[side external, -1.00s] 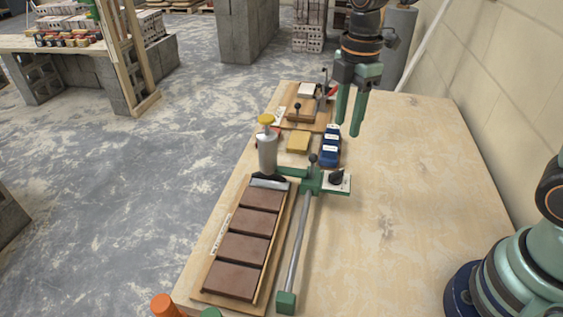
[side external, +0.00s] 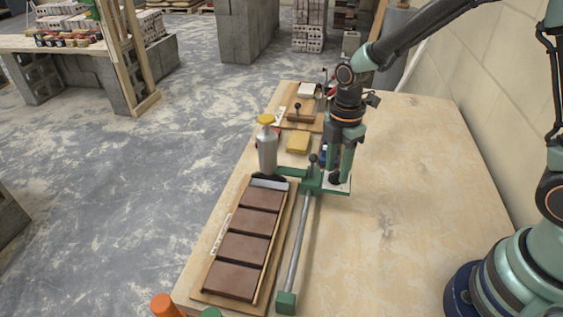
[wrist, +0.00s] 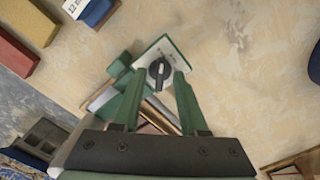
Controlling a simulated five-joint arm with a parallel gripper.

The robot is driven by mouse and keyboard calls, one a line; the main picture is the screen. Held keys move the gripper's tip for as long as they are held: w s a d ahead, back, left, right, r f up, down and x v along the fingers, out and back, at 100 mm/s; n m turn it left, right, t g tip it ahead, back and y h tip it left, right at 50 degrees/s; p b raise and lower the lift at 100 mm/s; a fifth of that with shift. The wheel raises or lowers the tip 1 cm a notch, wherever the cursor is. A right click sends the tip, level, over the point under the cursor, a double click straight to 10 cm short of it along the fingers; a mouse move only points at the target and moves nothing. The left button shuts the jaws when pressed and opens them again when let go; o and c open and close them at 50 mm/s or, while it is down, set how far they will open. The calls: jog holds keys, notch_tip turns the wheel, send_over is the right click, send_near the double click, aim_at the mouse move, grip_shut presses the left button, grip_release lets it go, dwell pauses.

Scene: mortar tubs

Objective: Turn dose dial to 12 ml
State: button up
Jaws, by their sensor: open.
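The dose dial (wrist: 158,72) is a black knob with a pale pointer line on a white plate (wrist: 168,50) with small marks. The marks are too small to read. In the side view the dial is largely covered by my gripper (side external: 341,175), which points down right over the plate. In the wrist view my green fingers (wrist: 159,84) are open, one on each side of the dial, with gaps between them and the knob. The dial's plate sits on the green bracket (side external: 313,178) of the dispenser, beside the silver cylinder with a yellow cap (side external: 267,150).
A metal rod runs to a green end block (side external: 286,302). A board with several brown blocks (side external: 241,247) lies left of it. A yellow block (side external: 298,142) and a blue block (side external: 324,152) lie behind. The table's right side (side external: 420,190) is clear.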

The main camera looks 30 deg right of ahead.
jog(key=shift+f, duration=0.2)
grip_shut()
